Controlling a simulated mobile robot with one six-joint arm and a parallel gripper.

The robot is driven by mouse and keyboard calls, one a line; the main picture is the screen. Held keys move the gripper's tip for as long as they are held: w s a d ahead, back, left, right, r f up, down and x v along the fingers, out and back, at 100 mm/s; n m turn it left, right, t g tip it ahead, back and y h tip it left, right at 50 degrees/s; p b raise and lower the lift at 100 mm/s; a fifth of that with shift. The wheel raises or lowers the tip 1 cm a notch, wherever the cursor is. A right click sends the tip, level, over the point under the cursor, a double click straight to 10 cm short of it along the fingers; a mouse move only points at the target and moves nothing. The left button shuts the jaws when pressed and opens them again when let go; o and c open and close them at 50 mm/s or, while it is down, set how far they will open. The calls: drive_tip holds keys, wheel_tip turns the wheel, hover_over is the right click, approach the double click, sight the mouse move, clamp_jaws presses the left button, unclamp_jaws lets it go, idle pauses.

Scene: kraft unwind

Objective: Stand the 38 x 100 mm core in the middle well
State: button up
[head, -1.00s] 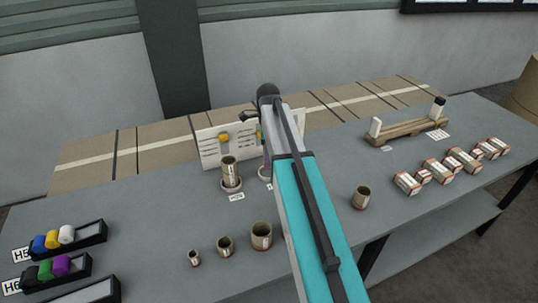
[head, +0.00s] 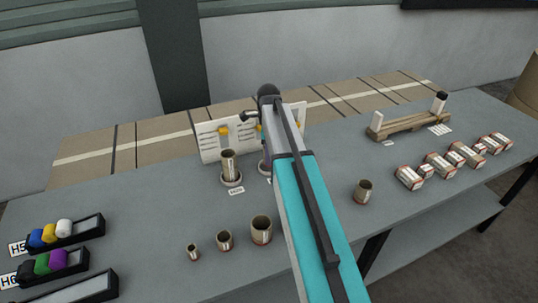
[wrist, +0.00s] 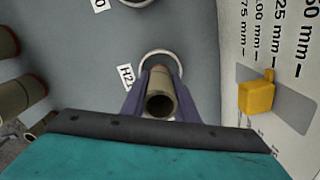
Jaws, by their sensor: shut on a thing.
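The core (wrist: 160,104) is a tan tube, seen end-on from above in the wrist view. My gripper (wrist: 154,98) is shut on it, with a purple jaw on either side. A pale well ring (wrist: 161,57) shows just beyond the core, beside a label starting "H2". The core overlaps the ring's near part, so I cannot tell whether its lower end is inside or above it. In the head view my arm hides the held core and most of this well. Another well (head: 232,181) to the left holds a standing core (head: 229,164).
A white gauge board (head: 210,144) with yellow sliders stands behind the wells; it is close on the right in the wrist view. Several loose cores, including one large one (head: 261,230), stand in front. A wooden cradle (head: 410,124) and boxes (head: 440,164) are at right.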

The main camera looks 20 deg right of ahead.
drive_tip(key=shift+f, duration=0.2)
drive_tip(key=shift+f+b, duration=0.35)
drive_tip(key=shift+f, duration=0.4)
drive_tip(key=shift+f, duration=0.25)
idle(0.5)
drive_tip(key=o, duration=1.1)
drive_tip(key=shift+r, duration=0.1)
wheel_tip(320, 180, up, 14)
drive_tip(key=b, duration=0.2)
drive_tip(key=shift+f+b, duration=0.2)
drive_tip(key=shift+b, duration=0.2)
drive_tip(key=shift+s, duration=0.1)
idle(0.6)
